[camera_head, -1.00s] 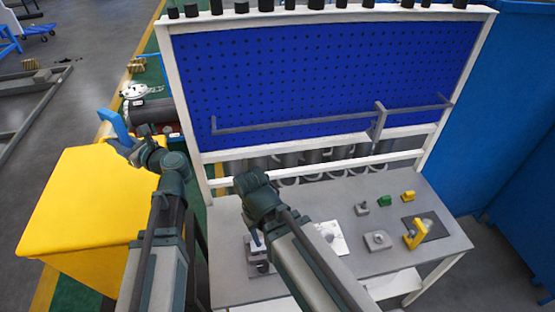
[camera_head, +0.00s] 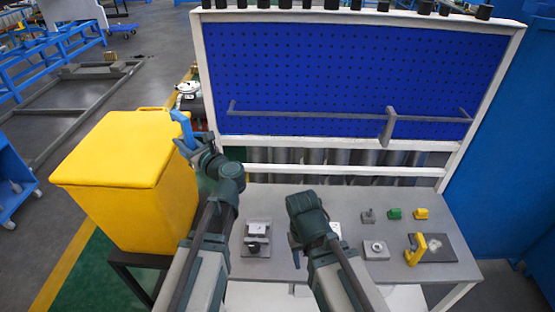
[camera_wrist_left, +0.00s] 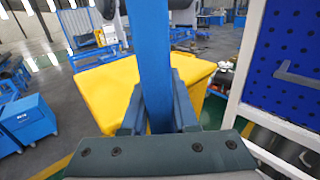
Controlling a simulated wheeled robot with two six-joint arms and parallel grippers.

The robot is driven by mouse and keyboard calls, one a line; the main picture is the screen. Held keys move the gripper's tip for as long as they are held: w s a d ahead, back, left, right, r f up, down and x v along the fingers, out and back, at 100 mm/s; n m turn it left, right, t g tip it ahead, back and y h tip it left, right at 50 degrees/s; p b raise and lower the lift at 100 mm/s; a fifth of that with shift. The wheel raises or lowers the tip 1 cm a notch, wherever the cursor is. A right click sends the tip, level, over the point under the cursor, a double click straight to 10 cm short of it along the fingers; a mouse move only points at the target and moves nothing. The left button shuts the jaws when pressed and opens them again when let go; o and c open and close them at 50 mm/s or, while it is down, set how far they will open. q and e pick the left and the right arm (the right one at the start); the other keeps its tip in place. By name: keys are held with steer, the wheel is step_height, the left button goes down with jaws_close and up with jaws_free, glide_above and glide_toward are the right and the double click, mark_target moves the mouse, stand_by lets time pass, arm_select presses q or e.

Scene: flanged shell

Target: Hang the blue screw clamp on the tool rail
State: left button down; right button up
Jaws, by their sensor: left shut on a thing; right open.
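The blue screw clamp (camera_head: 183,128) is held up in my left gripper (camera_head: 193,146), which is shut on it. The clamp is in front of the yellow bin's right edge and left of the pegboard. In the left wrist view its blue bar (camera_wrist_left: 149,60) runs upright between the fingers (camera_wrist_left: 158,115); its lower part is hidden. The grey tool rail (camera_head: 300,115) runs across the blue pegboard, apart from the clamp and to its right. A grey upright piece (camera_head: 388,127) sits on the rail. My right gripper (camera_head: 294,248) is open over the bench, partly hidden by its own wrist.
The yellow bin (camera_head: 120,150) stands left of the bench (camera_head: 290,190). On the bench are a grey fixture (camera_head: 257,238), a yellow clamp-like piece (camera_head: 414,250) on a dark plate, and several small blocks. The space before the pegboard (camera_head: 340,70) is clear.

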arm_select(q)
steer(key=f+b, duration=0.3)
steer(key=d+f+b, duration=0.1)
steer(key=f, duration=0.1)
steer(key=shift+s+f, duration=0.1)
steer(key=shift+s, duration=0.3)
step_height(320, 180, down, 15)
steer(key=b, duration=1.5)
